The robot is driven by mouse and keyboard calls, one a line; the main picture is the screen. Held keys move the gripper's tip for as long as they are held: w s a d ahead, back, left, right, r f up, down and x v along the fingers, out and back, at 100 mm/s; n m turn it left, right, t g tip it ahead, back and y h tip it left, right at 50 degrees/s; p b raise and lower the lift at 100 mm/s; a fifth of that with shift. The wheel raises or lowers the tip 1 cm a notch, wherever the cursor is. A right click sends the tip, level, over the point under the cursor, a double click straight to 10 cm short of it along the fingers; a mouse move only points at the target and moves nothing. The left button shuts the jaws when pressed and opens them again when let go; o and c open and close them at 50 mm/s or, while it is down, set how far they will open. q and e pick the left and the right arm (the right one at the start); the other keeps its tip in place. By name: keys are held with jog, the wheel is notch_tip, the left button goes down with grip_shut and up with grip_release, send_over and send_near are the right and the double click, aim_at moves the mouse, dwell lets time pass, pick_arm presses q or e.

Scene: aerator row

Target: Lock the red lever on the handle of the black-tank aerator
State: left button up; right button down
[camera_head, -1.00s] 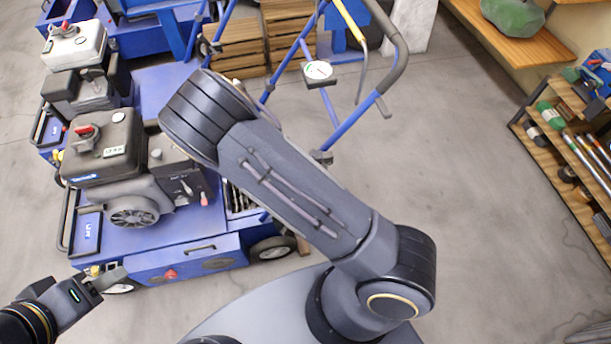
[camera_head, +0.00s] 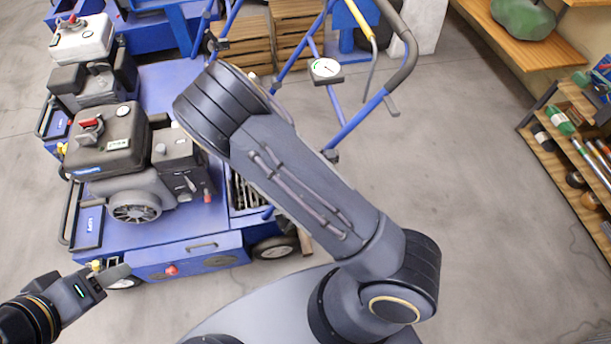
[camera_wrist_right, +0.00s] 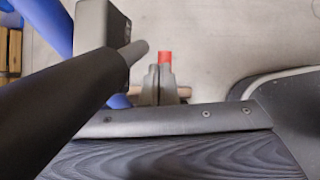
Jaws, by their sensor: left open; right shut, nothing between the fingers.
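The black-tank aerator (camera_head: 108,138) stands on a blue deck at the left of the head view. Its handle frame (camera_head: 352,126) appears to rise behind my right arm, with a dark grip (camera_head: 404,62). In the right wrist view a black tube (camera_wrist_right: 85,95) crosses the left side, beside a dark block with a grey peg. A small red piece, likely the lever (camera_wrist_right: 165,57), shows just beyond the tips of my right gripper (camera_wrist_right: 157,72); contact is unclear. That gripper is shut and empty, and hidden in the head view. My left gripper (camera_head: 112,277) is open and empty.
A white-tank machine (camera_head: 80,42) stands behind the black-tank one. A gauge (camera_head: 325,70) and a yellow lever (camera_head: 358,18) are on the handle frame. Wooden crates (camera_head: 245,45) stand at the back. A shelf (camera_head: 560,150) is at the right, with clear floor before it.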

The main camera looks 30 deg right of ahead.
jog(key=p+v, duration=0.1)
jog(key=v, duration=0.6)
jog(key=shift+a+r, duration=0.25)
jog(key=shift+r, duration=0.1)
